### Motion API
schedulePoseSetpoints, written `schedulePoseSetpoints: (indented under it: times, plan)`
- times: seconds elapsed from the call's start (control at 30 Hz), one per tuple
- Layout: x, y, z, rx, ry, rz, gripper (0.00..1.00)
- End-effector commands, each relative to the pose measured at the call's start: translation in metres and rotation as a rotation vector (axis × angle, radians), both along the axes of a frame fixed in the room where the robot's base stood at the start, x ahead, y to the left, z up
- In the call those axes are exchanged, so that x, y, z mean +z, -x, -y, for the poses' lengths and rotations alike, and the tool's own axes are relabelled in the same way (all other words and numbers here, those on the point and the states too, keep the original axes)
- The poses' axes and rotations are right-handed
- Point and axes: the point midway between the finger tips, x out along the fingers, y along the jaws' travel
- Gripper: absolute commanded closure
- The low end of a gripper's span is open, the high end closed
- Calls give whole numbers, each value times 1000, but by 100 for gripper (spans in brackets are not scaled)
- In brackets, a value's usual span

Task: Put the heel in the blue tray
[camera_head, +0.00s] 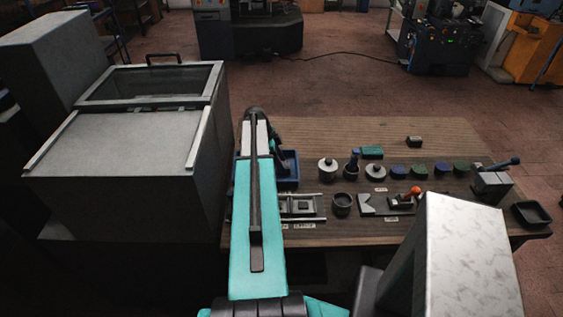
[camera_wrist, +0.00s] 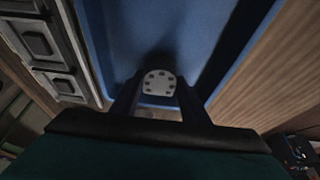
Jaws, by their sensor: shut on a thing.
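The blue tray (camera_head: 289,183) stands on the wooden table behind my arm, partly hidden by it in the head view. In the wrist view the blue tray (camera_wrist: 215,25) fills the middle, with its floor and side walls showing. My gripper (camera_wrist: 160,88) is over the tray and shut on the heel (camera_wrist: 159,82), a small pale piece with a ring of dark dots. A dark shadow lies on the tray floor beyond the heel. I cannot tell whether the heel touches the tray floor. The gripper's fingers are hidden by my arm in the head view.
A metal fixture (camera_head: 303,206) lies just in front of the tray. Round pots, a clamp with a red knob (camera_head: 415,190), several dark pieces, a vise (camera_head: 492,184) and a black dish (camera_head: 531,213) occupy the table to the right. A large grey machine (camera_head: 130,150) stands close on the left.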

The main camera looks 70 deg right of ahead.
Motion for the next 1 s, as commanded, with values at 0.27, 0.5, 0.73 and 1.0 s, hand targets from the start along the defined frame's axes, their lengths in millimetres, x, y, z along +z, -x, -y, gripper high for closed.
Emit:
schedulePoseSetpoints:
  times: [0.27, 0.5, 0.73, 1.0]
  plan:
    - [-6, 0, 0, -1, 0, 0, 83]
    - [-8, 0, 0, -1, 0, 0, 83]
    - [-8, 0, 0, -1, 0, 0, 40]
    - [-7, 0, 0, -1, 0, 0, 40]
